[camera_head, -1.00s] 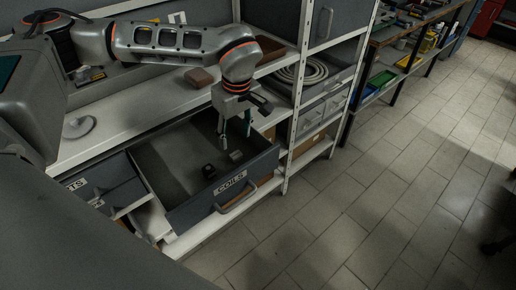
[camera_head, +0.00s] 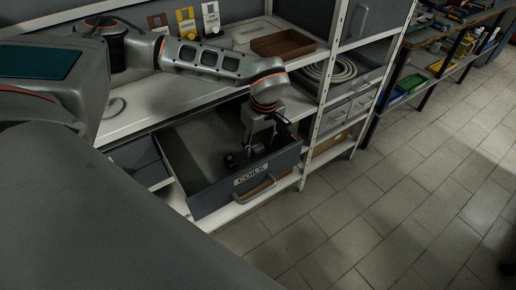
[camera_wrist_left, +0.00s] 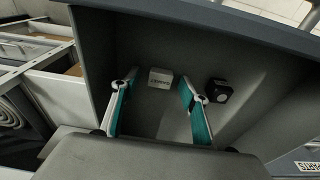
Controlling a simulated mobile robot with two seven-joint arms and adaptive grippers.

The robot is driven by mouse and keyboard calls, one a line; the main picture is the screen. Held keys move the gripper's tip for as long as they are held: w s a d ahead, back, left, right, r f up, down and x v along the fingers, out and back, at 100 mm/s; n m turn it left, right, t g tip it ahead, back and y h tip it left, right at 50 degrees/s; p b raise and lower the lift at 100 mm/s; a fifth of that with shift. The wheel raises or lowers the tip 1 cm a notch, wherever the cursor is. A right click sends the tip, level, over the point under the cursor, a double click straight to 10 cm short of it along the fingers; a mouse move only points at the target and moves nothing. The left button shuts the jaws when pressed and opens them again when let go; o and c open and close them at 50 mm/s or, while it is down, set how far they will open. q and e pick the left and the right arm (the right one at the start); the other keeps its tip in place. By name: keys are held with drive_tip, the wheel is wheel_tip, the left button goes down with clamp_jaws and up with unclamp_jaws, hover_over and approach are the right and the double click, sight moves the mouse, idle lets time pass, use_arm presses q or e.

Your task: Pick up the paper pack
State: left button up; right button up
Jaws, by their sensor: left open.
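A small white pack with dark print (camera_wrist_left: 160,79) lies on the floor of the open grey drawer labelled COILS (camera_head: 210,204); it looks like the paper pack, but I cannot read the print. My left gripper (camera_head: 258,145) points down into the drawer, open. In the left wrist view its two teal-padded fingers stand apart, with the pack between and just beyond their tips, and nothing is held. In the head view the gripper largely hides the pack. A black cube (camera_wrist_left: 218,91) lies beside it and also shows in the head view (camera_head: 232,160). My right gripper is not in view.
The drawer walls and front handle (camera_head: 257,190) surround the gripper closely. A shelf upright (camera_head: 328,80) stands just right. The tiled floor is clear.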

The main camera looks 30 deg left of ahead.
use_arm(q)
drive_tip(key=c, duration=1)
drive_tip(key=shift+r, duration=0.15)
